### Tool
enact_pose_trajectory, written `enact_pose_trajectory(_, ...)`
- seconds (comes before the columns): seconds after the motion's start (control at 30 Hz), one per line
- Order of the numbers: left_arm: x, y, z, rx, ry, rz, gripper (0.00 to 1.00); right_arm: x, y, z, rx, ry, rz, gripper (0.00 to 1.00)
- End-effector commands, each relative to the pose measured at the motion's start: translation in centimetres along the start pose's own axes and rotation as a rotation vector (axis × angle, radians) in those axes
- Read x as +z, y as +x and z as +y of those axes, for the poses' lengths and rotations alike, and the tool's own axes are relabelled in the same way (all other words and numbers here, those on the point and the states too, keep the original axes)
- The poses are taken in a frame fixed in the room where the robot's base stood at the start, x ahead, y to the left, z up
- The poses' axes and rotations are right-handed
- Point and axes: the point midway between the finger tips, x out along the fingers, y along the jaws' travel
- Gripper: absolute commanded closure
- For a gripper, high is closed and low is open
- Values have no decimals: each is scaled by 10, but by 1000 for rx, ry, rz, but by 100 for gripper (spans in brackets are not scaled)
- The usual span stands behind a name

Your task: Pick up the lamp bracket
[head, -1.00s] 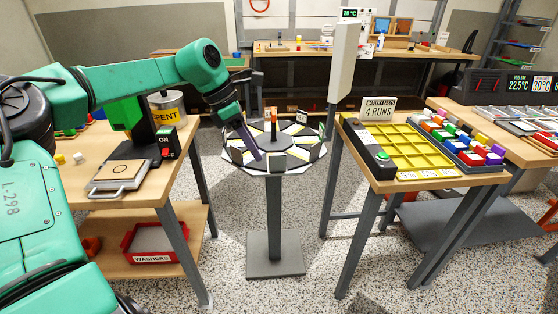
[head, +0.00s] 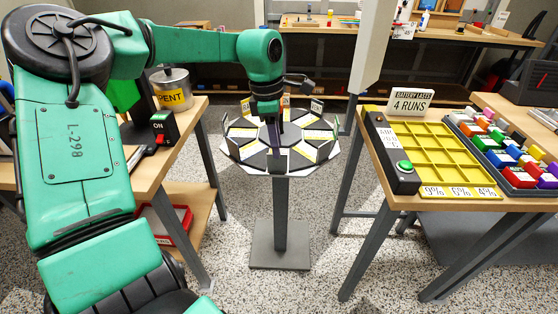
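The round black-and-white wheel table (head: 235,158) stands on a grey post in the middle of the head view. Dark upright dividers split its top into several wedge compartments with small labels. I cannot make out a lamp bracket for certain; the parts on the wheel are small and partly hidden by my arm. My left gripper (head: 274,136) points down over the wheel, close to its centre, with its dark purple fingers low among the dividers. The fingers overlap in this view, so their gap and any held thing do not show. My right gripper is out of view.
A wooden table on the right holds a yellow compartment tray (head: 415,128), a green-button box (head: 404,175) and colored blocks (head: 497,143). On the left are an ON switch box (head: 162,128) and a SPENT can (head: 171,88). A pale upright panel (head: 376,45) hangs behind the wheel.

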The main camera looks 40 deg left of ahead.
Motion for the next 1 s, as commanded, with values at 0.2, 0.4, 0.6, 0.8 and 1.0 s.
enact_pose_trajectory(0.2, -1, 37, -1, -2, -1, 1, 60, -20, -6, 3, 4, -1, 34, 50)
enact_pose_trajectory(0.4, -1, 40, 0, 0, -1, -1, 60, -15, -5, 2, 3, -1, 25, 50)
enact_pose_trajectory(0.6, -1, 40, 0, 0, -1, -1, 100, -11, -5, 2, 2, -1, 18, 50)
enact_pose_trajectory(0.8, 0, 39, 0, 0, -1, -1, 100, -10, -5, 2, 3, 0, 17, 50)
enact_pose_trajectory(1.0, 0, 39, 0, 0, -1, -1, 100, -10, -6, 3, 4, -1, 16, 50)
